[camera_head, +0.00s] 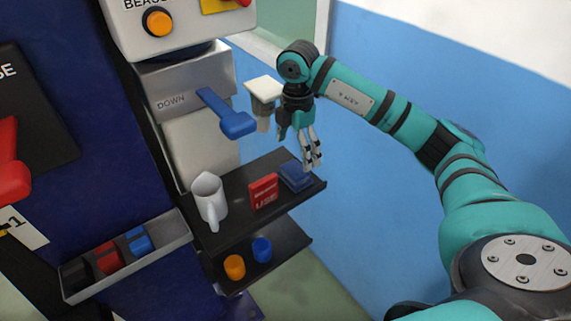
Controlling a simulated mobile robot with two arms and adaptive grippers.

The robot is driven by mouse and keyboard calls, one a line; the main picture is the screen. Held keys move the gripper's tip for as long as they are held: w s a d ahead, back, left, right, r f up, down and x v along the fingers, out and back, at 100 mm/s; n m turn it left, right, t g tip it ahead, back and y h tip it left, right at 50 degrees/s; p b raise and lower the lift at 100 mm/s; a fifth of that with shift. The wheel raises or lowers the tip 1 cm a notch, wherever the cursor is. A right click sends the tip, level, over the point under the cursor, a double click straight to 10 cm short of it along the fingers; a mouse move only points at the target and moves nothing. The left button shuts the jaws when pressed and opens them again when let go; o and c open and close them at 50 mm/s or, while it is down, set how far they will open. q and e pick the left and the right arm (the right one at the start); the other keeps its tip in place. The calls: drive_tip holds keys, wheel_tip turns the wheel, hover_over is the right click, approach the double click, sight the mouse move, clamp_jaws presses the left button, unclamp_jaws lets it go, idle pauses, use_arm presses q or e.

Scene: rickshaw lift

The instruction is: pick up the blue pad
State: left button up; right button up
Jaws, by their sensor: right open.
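The blue pad (296,175) lies on the dark upper shelf (237,228), near its right end, next to a red box with lettering (263,192). My right gripper (312,160) points down just above and to the right of the pad. Its fingers are open with nothing visible between them. From this view I cannot tell whether a fingertip touches the pad. My left gripper is not in view.
A blue lever (228,115) juts out above the shelf. A lower shelf holds an orange (234,267) and a blue cup-like piece (262,250). A grey tray (165,250) sits left. A blue wall stands behind.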

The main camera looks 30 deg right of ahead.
sight(295, 169)
drive_tip(key=f, duration=0.4)
drive_tip(key=shift+s+a+p, duration=0.1)
drive_tip(key=shift+s+p, duration=0.2)
drive_tip(key=shift+s, duration=0.1)
drive_tip(key=shift+w+f, duration=0.2)
drive_tip(key=shift+f, duration=1.2)
drive_tip(key=c, duration=1)
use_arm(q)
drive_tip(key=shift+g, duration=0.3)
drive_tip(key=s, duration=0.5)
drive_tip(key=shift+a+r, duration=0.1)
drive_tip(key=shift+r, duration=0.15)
use_arm(e)
drive_tip(key=shift+c, duration=1.3)
